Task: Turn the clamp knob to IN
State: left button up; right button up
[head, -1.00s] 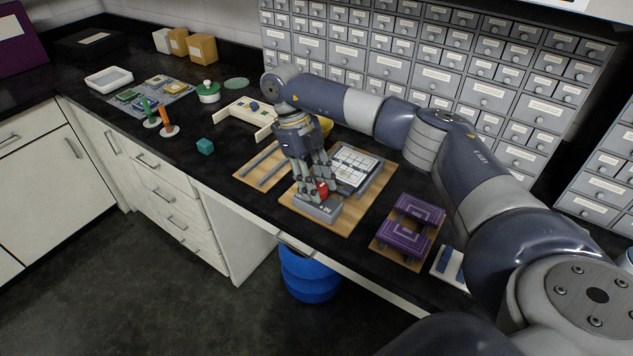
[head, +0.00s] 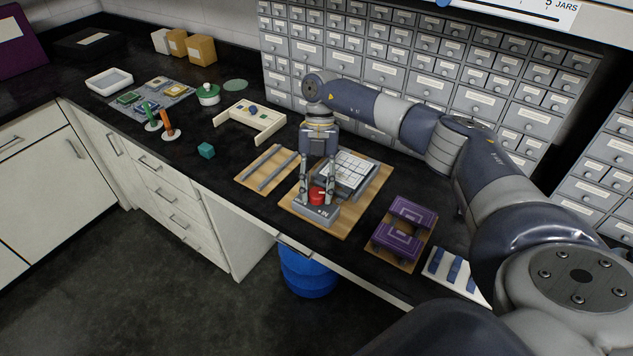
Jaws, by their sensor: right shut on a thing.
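The red clamp knob (head: 317,195) sits on a grey clamp block (head: 318,216) on a wooden board (head: 349,217). The block's front face carries a white marking that looks like "IN". My right gripper (head: 317,199) points straight down over the block. Its two fingers stand to the left and right of the knob and are shut on it. The fingers hide the sides of the knob, and I cannot read where it points. My left gripper is not in view.
A gridded white plate (head: 347,171) lies behind the block on the same board. Metal rails on a board (head: 262,172) lie to the left, and a purple fixture (head: 402,228) to the right.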

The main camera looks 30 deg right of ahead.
jog(key=m+p, duration=0.1)
jog(key=m, duration=0.1)
jog(key=m+t+y+p, duration=0.1)
jog(key=p, duration=0.1)
jog(key=shift+s+d+r+m, duration=0.1)
jog(key=shift+s+r+m, duration=0.1)
jog(key=shift+m, duration=0.2)
jog(key=m+t+p, duration=0.1)
jog(key=m+p, duration=0.2)
jog(key=p, duration=0.1)
jog(key=m+t+p, duration=0.1)
jog(key=m+p, duration=0.3)
jog(key=shift+s+r+t+y, duration=0.1)
jog(key=shift+s+t+y, duration=0.1)
jog(key=shift+t+y, duration=0.15)
jog(key=shift+m+t+p, duration=0.45)
jog(key=shift+m+p, duration=0.5)
jog(key=shift+m, duration=0.15)
jog(key=shift+f+m+t+p, duration=0.3)
jog(key=shift+m+p, duration=0.2)
jog(key=shift+m, duration=0.3)
jog(key=o, duration=1.1)
jog(key=shift+c, duration=0.2)
